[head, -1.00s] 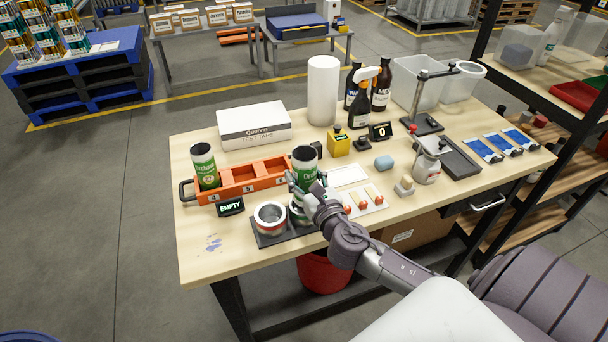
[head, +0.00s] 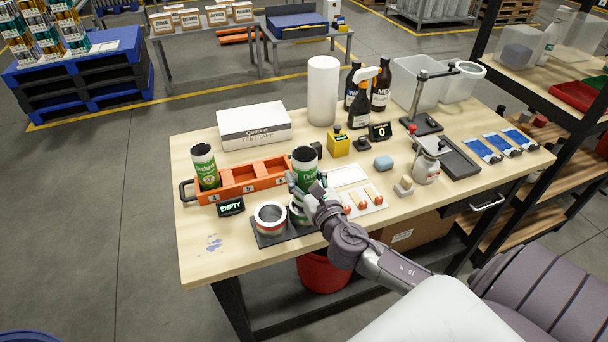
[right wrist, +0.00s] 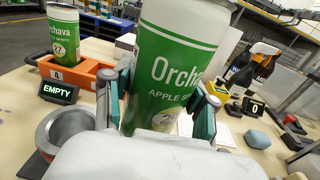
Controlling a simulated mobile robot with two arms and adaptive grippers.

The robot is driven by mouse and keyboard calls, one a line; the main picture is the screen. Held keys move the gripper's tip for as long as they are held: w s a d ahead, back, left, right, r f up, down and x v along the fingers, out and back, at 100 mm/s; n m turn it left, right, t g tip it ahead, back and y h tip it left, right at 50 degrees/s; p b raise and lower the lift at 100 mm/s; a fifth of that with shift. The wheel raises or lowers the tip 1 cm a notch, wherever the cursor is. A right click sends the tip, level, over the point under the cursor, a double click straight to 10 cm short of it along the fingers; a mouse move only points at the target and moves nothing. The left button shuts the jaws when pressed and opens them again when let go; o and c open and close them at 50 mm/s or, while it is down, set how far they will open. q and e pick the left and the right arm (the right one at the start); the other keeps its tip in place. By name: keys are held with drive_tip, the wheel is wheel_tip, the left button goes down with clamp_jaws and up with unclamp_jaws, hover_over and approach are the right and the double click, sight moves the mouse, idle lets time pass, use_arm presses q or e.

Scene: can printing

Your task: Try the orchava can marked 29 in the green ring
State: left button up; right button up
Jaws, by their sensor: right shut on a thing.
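A green and white Orchava can (head: 306,166), labelled apple, stands upright in my right gripper (head: 304,188). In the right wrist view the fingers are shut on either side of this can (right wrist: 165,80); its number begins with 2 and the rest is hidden. The can is over or in the right-hand ring (head: 297,213) on a dark pad (head: 272,238). That ring is mostly hidden, with a bit of green showing, and I cannot tell how far the can sits inside it. A ring with a red band (head: 270,217) stands empty to the left. My left gripper is out of view.
A second Orchava can (head: 204,166) stands in the left slot of an orange tray (head: 257,189); the other slots are empty. A display reading EMPTY (head: 231,207) is in front. A card with red-tipped items (head: 372,193) lies to the right.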

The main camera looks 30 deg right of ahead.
drive_tip(key=shift+f+b, duration=2.45)
drive_tip(key=shift+f, duration=0.5)
idle(3.2)
drive_tip(key=o, duration=0.8)
drive_tip(key=shift+s, duration=0.25)
drive_tip(key=s, duration=0.3)
drive_tip(key=s+a, duration=0.1)
drive_tip(key=s, duration=0.3)
drive_tip(key=s+a, duration=0.1)
drive_tip(key=s, duration=0.3)
drive_tip(key=shift+s+a, duration=0.1)
drive_tip(key=shift+s, duration=0.1)
